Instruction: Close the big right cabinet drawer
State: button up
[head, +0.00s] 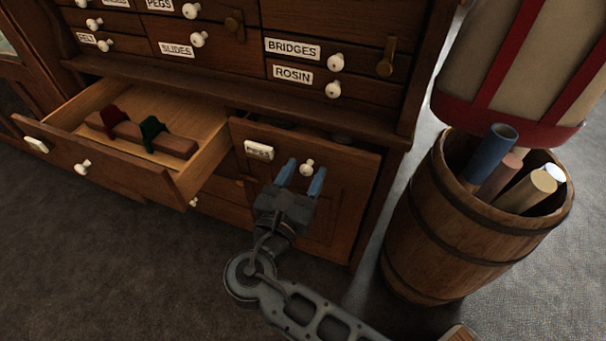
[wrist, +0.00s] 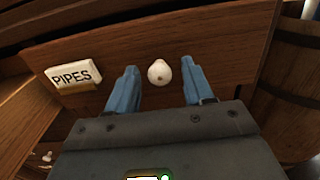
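The big right cabinet drawer (head: 343,190) has a brown wooden front with a white label and a white round knob (head: 307,167). It stands slightly out from the cabinet, with a narrow dark gap along its top edge. In the wrist view the drawer front (wrist: 230,45) has a label reading PIPES (wrist: 74,76). My gripper (head: 301,176) is in front of this drawer, its two blue fingers open and apart. In the wrist view the white knob (wrist: 159,72) shows between and just beyond the fingertips, with nothing gripped. Whether the fingers touch the drawer front I cannot tell.
The big left drawer (head: 125,171) is pulled far out and holds a wooden block with red and green pieces (head: 140,133). A wooden barrel (head: 440,225) with several rolled tubes stands close on the right. Small labelled drawers are above. Grey carpet lies in front.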

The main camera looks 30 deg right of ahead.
aim_at(311, 160)
grip_shut()
dwell(0.3)
jog(key=shift+d, duration=0.1)
jog(key=shift+p+x, duration=1.15)
jog(key=shift+x, duration=0.85)
jog(key=shift+o, duration=0.5)
grip_release()
